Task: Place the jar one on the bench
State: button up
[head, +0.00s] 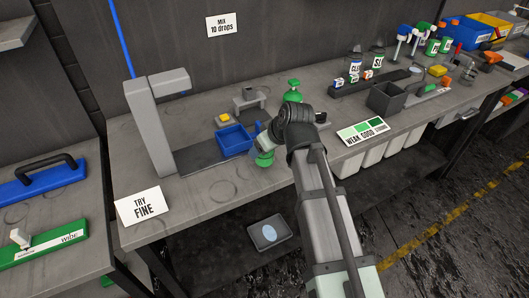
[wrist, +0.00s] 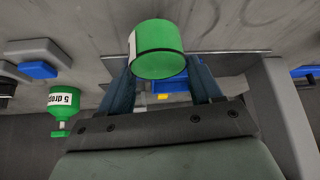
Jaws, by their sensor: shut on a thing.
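The jar is a green cylinder with a white label on its side; in the wrist view the jar (wrist: 157,52) sits between my two blue-grey fingers. In the head view the jar (head: 264,160) shows only partly below my gripper (head: 263,147), which hides its upper part. My gripper is shut on the jar. The jar is over the front part of the grey bench (head: 215,193), just in front of the blue tray. I cannot tell whether its base touches the bench.
A blue tray (head: 234,138) lies close to the jar. A green dropper bottle (head: 293,91) stands behind my wrist; its "5 drops" label shows in the wrist view (wrist: 62,105). A grey upright stand (head: 150,130) and a "TRY FINE" card (head: 140,206) are to the left.

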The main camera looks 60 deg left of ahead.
jog(key=shift+f, duration=1.15)
jog(key=shift+f, duration=0.15)
jog(key=o, duration=1.1)
jog(key=shift+r, duration=0.2)
jog(key=v, duration=1.2)
